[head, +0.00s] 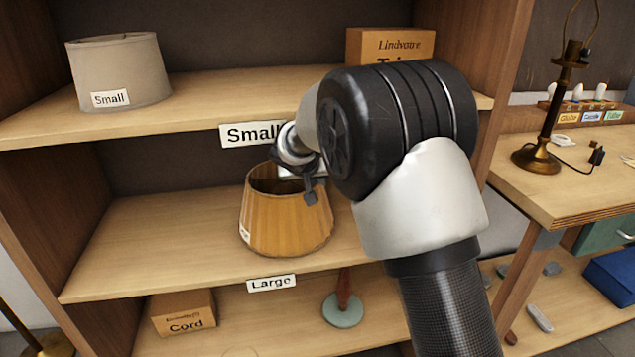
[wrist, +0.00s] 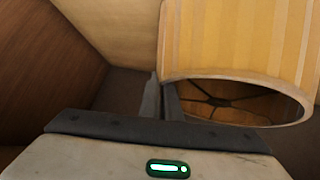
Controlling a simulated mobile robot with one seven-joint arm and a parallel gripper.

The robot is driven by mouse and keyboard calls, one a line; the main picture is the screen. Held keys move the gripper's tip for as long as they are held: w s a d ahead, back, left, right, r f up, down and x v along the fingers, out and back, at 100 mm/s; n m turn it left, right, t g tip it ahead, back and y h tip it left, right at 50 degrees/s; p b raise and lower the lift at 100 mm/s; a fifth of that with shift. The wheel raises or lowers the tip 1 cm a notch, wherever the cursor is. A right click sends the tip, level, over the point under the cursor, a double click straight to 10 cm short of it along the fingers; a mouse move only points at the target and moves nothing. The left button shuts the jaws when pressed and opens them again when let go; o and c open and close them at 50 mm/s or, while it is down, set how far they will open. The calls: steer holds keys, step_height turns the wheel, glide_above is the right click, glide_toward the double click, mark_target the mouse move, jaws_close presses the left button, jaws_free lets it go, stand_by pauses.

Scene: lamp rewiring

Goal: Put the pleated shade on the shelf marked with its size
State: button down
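The pleated shade (head: 285,228), amber and ribbed, stands upright on the middle shelf (head: 140,245), whose edge label reads "Large" (head: 271,283). A small tag on the shade's lower left is too small to read. My gripper (head: 310,192) is at the right side of the shade's top rim. In the wrist view, the shade (wrist: 240,40) appears inverted, with dark spokes in its opening. The two fingers (wrist: 163,98) are close together with the rim wall between them, seemingly pinching it. The inner fingertip is partly hidden.
The upper shelf (head: 200,115), labelled "Small" (head: 250,134), holds a grey shade (head: 120,75) tagged "Small" and a box (head: 390,45). Its middle is clear, partly hidden by my arm. A "Cord" box (head: 184,315) sits below. A lamp (head: 548,130) stands on the right bench.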

steer(key=shift+s+a+f, duration=0.1)
steer(key=shift+a+f, duration=0.05)
steer(key=shift+f, duration=0.25)
steer(key=c, duration=2)
jaws_free()
steer(key=shift+r, duration=0.1)
steer(key=p+v, duration=0.1)
steer(key=v, duration=1.1)
steer(key=s+d+r+m+g, duration=0.1)
steer(key=s+d+r, duration=0.2)
steer(key=s+d, duration=0.45)
steer(key=s+d+r+g, duration=0.1)
steer(key=s+d+r, duration=0.1)
steer(key=s+d, duration=0.55)
steer(key=s+d+f+y, duration=0.1)
steer(key=s+d, duration=0.2)
steer(key=s, duration=0.6)
steer(key=s+d+f+g+y, duration=0.1)
steer(key=s+d+f, duration=0.1)
steer(key=s, duration=0.7)
steer(key=shift+s+d, duration=0.4)
steer(key=shift+d, duration=0.3)
